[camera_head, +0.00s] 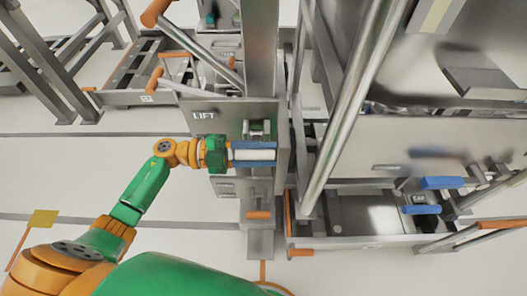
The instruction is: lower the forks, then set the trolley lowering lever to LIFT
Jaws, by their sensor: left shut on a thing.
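My left gripper (255,154) reaches in from the left, in front of the trolley's grey control plate (205,104). Its blue fingers are shut, one above and one below a white bar-shaped handle (254,155). The handle looks like the lowering lever's grip; its far end and pivot are hidden. The word LIFT (204,116) is printed on the plate, above and left of the gripper. A metal bracket with a green part (257,130) sits just above the fingers. I cannot clearly make out the forks. My right gripper is not in view.
A tall grey mast (261,50) rises behind the plate. A slanted metal tube (350,105) stands to its right. Orange-ended bars (157,12) stick out at upper left.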

